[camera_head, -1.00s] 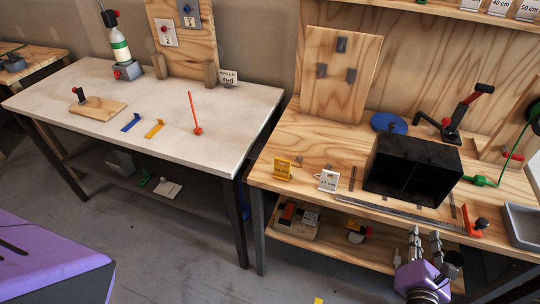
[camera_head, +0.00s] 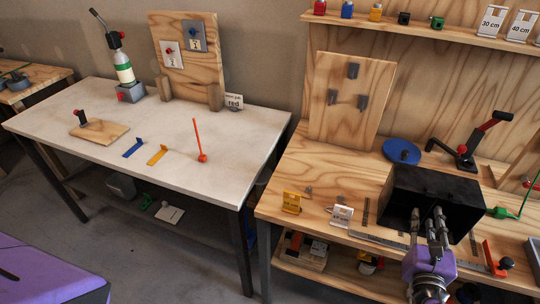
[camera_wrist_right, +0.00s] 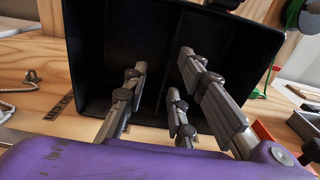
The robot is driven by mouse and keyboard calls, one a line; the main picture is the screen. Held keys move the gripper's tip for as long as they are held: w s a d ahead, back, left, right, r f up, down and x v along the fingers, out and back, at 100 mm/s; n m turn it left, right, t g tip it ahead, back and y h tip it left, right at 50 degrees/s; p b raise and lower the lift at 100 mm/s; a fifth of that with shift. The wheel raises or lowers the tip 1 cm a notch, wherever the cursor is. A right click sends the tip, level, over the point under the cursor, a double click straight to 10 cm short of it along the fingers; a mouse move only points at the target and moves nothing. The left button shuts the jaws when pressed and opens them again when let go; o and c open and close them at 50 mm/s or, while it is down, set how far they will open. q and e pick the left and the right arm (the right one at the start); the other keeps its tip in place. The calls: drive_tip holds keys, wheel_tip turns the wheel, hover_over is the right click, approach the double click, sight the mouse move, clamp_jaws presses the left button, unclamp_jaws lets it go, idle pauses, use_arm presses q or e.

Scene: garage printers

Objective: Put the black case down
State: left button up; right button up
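The black case (camera_head: 404,190) is an open box with an inner divider. It appears to rest on the wooden workbench (camera_head: 318,180), its open side towards me. My right gripper (camera_head: 433,218) is in front of the case, fingertips overlapping its open side. In the right wrist view the fingers (camera_wrist_right: 165,85) are spread apart, with the divider of the case (camera_wrist_right: 168,50) showing between them. They do not look closed on it. I cannot tell whether a fingertip touches the case. My left gripper is not in view.
A blue disc (camera_head: 402,150) and a red-handled clamp (camera_head: 480,138) stand behind the case. A yellow holder (camera_head: 291,203), a white labelled holder (camera_head: 342,216) and an orange part (camera_head: 494,259) are near the bench front. The white table (camera_head: 190,178) to the left has free room.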

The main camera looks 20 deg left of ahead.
sight(426, 200)
drive_tip(key=shift+w, duration=0.9)
drive_tip(key=w, duration=0.5)
drive_tip(key=shift+w+d, duration=0.25)
drive_tip(key=shift+w, duration=0.15)
drive_tip(key=shift+c, duration=0.4)
clamp_jaws()
